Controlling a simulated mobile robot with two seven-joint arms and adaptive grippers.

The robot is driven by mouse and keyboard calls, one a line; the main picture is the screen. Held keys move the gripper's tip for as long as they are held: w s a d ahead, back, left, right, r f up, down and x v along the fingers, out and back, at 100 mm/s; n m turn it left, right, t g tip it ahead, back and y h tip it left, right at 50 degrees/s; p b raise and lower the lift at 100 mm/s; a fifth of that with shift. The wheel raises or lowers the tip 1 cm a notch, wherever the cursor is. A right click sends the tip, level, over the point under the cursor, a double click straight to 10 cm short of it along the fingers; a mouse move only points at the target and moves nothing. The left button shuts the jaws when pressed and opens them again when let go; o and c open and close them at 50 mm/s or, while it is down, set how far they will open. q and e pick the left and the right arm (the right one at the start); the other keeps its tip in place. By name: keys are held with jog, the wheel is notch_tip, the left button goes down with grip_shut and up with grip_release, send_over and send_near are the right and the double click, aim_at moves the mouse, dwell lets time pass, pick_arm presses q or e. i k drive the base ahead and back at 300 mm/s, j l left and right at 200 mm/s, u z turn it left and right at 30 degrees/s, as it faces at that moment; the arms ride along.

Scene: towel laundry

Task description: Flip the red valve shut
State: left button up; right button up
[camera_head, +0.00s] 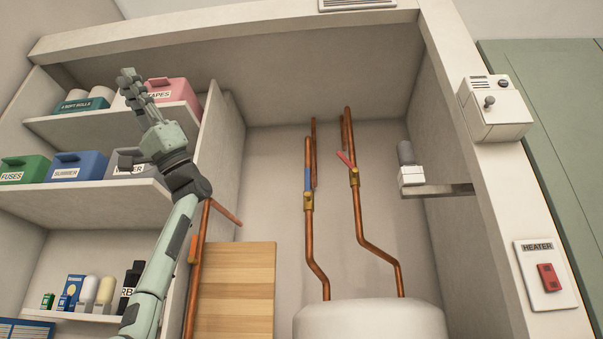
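The red valve handle (345,158) sits on a brass valve body on the right copper pipe, at the back of the alcove. The handle slants up and to the left, at an angle to its pipe.
A blue valve handle (308,179) lies along the left copper pipe. A white tank (370,320) stands below the pipes. A wooden board (236,290) and a shelf divider (212,130) stand between my arm and the pipes. A small ledge (440,190) juts out at the right.

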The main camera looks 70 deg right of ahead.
aim_at(356, 171)
jog(key=i+l+z, duration=0.1)
jog(key=l+z, duration=0.3)
jog(key=l, duration=0.2)
jog(key=l+z, duration=0.1)
jog(key=z, duration=0.3)
jog(key=i+l+z, duration=0.1)
jog(key=z, duration=0.3)
jog(key=l+z, duration=0.1)
jog(key=z, duration=0.3)
jog(key=i+j+z, duration=0.15)
jog(key=i+l, duration=0.05)
jog(key=i, duration=0.05)
